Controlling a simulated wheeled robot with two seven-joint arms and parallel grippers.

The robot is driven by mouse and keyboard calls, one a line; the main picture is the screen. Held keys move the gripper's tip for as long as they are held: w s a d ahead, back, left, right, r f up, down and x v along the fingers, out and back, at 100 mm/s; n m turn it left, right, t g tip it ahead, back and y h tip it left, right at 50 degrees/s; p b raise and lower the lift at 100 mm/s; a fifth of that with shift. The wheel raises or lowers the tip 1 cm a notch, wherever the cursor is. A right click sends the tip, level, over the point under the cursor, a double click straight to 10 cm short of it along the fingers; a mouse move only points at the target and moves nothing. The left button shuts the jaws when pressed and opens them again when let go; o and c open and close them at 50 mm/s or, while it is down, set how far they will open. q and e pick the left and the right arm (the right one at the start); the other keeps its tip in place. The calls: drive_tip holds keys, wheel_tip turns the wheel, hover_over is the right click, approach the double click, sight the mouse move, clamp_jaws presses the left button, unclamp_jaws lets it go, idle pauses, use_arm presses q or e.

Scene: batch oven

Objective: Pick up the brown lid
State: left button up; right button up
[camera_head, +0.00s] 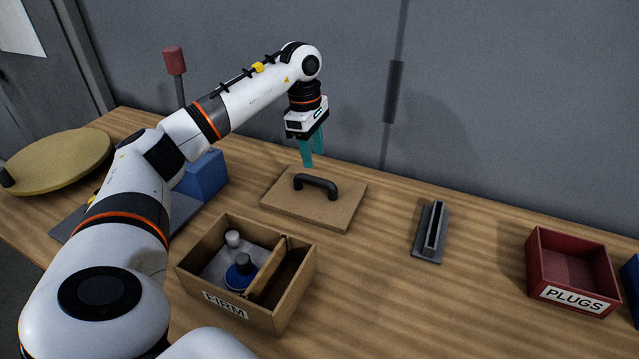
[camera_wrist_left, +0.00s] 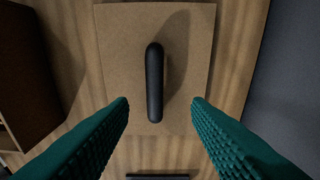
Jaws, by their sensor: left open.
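The brown lid (camera_head: 335,212) is a flat square board lying on the wooden table. A black bar handle (camera_head: 316,184) stands on its top. In the left wrist view the lid (camera_wrist_left: 120,50) fills the upper middle, with its handle (camera_wrist_left: 154,82) upright in the picture. My left gripper (camera_head: 311,163) is above the far part of the lid, pointing down, open and empty. In the left wrist view its teal fingers (camera_wrist_left: 160,108) lie on either side of the handle and apart from it. My right gripper is in neither view.
A wooden box labelled FIRM (camera_head: 225,306) stands in front of the lid, holding a blue-and-white item and a white piece. A grey slotted holder (camera_head: 428,240) and a red PLUGS bin (camera_head: 575,296) stand to the right. A blue block (camera_head: 204,176) is left, near my arm.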

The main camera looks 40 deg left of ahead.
sight(315, 178)
use_arm(q)
drive_tip(key=f, duration=0.3)
drive_tip(key=shift+d, duration=0.2)
drive_tip(key=f, duration=0.1)
drive_tip(key=f+p, duration=0.1)
drive_tip(key=f, duration=0.2)
drive_tip(key=shift+s+d+p, duration=0.3)
drive_tip(key=shift+p, duration=0.1)
drive_tip(key=shift+w+f, duration=0.15)
drive_tip(key=shift+f, duration=0.45)
clamp_jaws()
